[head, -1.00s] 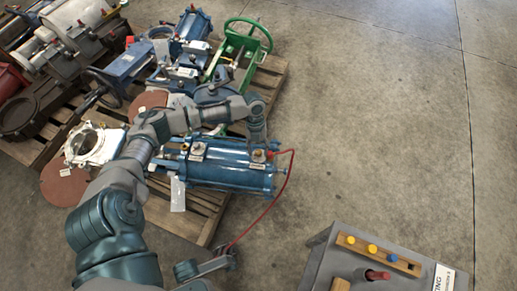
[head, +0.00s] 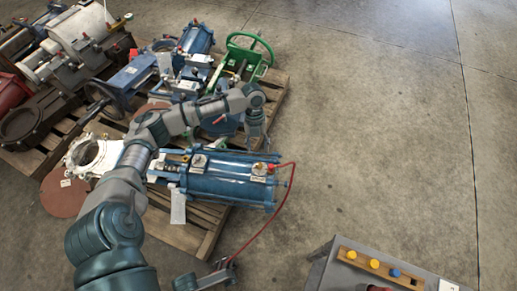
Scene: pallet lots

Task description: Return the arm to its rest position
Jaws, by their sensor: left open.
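My left arm comes in from the lower left and bends at the elbow over the pallet. My left gripper (head: 259,142) hangs from its end, pointing down, open and empty. My right gripper is not in view.
The cylinder lies on a wooden pallet (head: 190,231) with blue valves, a green handwheel unit (head: 246,53) and a white flange (head: 92,155). Another loaded pallet stands at upper left. A grey stand (head: 330,267) with coloured buttons is at lower right. Concrete floor on the right is clear.

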